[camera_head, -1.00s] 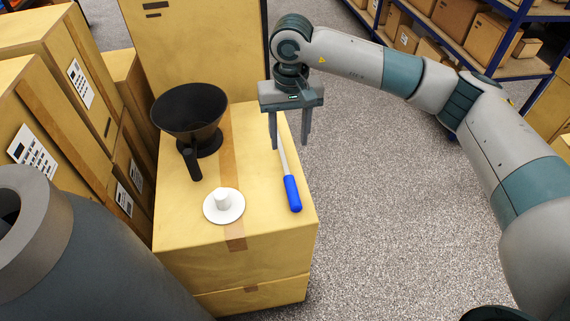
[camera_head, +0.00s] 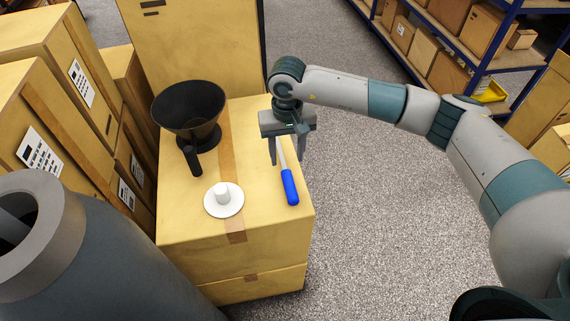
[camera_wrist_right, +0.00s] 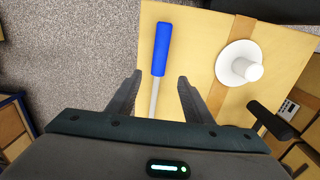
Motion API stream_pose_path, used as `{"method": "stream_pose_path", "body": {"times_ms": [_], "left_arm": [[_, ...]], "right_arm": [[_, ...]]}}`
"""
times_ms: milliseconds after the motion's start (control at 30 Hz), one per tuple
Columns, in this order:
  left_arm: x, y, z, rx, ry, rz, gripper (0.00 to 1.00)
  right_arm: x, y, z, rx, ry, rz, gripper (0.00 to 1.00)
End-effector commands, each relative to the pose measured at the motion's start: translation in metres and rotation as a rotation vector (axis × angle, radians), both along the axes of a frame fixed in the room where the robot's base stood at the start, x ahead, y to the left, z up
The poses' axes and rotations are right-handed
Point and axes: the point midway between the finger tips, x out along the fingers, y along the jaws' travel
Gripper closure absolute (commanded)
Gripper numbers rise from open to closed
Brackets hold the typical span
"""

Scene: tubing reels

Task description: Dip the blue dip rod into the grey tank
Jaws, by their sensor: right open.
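The blue dip rod (camera_head: 290,187) lies on top of a cardboard box (camera_head: 265,222), its blue handle toward me and its pale shaft pointing away. My right gripper (camera_head: 287,160) is open, fingers pointing down over the shaft. In the right wrist view, the rod's handle (camera_wrist_right: 161,48) lies beyond the open fingertips (camera_wrist_right: 160,77), and the shaft runs between the fingers; no grip on it shows. A large dark grey hollow form fills the lower left of the head view; I cannot tell whether it is the grey tank or part of me. My left gripper is not in view.
A black cone-shaped dripper (camera_head: 188,108) with a handle stands left of the rod. A white disc with a peg (camera_head: 223,198) lies between them. Cartons (camera_head: 60,110) crowd the left, and a taller box (camera_head: 190,50) stands behind. The floor (camera_head: 390,210) to the right is clear.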

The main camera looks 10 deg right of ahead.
Motion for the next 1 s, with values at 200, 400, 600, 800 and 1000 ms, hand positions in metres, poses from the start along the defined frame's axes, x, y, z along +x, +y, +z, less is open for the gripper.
{"method": "stream_pose_path", "body": {"times_ms": [200,400,600,800,1000], "left_arm": [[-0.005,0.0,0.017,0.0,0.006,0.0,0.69],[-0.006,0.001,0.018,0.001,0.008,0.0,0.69],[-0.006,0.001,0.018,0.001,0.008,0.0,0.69],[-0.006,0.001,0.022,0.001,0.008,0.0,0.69],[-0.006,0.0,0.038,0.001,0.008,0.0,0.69]], "right_arm": [[0.0,0.0,-0.03,-0.001,0.002,-0.001,0.54],[0.0,0.0,-0.041,0.0,-0.001,0.0,0.54],[0.0,0.0,-0.042,0.0,-0.001,0.0,0.54],[0.0,-0.001,-0.044,-0.001,0.001,-0.001,0.54],[0.0,-0.001,-0.057,0.0,0.003,-0.002,0.54]]}}
